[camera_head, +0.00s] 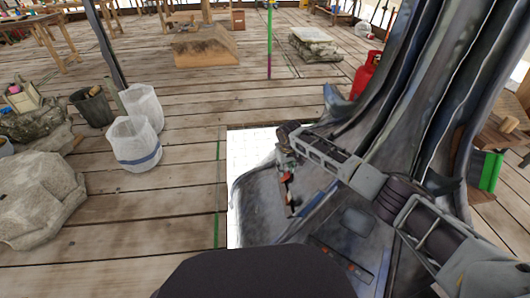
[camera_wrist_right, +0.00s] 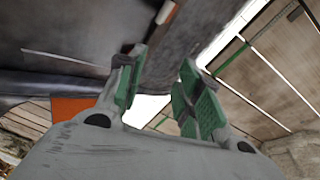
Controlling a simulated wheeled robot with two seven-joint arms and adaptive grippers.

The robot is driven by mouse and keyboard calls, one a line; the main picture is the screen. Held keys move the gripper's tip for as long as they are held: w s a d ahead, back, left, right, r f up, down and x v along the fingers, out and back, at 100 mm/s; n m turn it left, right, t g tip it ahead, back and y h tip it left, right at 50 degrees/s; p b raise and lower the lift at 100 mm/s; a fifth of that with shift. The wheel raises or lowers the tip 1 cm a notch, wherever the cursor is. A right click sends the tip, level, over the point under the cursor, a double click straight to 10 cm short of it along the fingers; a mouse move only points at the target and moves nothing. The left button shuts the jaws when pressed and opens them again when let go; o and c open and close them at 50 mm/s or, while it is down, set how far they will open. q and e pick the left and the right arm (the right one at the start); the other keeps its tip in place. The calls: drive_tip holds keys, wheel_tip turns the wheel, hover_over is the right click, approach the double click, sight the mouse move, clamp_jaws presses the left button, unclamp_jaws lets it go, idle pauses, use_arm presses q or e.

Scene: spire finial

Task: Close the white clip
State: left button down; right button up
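My right gripper (camera_head: 286,162) reaches in from the right, low over the dark grey metal base of the spire (camera_head: 262,205). In the right wrist view its green-padded fingers (camera_wrist_right: 164,88) are apart, with nothing between them. I cannot clearly make out a white clip. A small reddish-brown piece (camera_head: 290,198) with a pale edge lies on the dark metal just in front of the gripper. A similar brown and white piece shows at the top of the right wrist view (camera_wrist_right: 168,12), beyond the fingertips and apart from them. My left gripper is not in view.
The tall ribbed metal spire (camera_head: 420,90) stands close behind my right arm. A white sheet (camera_head: 248,150) lies under the metal base on the plank floor.

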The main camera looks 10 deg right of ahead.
drive_tip(key=a+r+n+t+y+p, duration=0.1)
drive_tip(key=a+r+n+t, duration=0.2)
drive_tip(key=a+r, duration=0.6)
drive_tip(key=shift+r+n+t+y, duration=0.3)
drive_tip(key=shift+r+n+t, duration=0.1)
drive_tip(key=shift+r+t, duration=0.15)
idle(0.3)
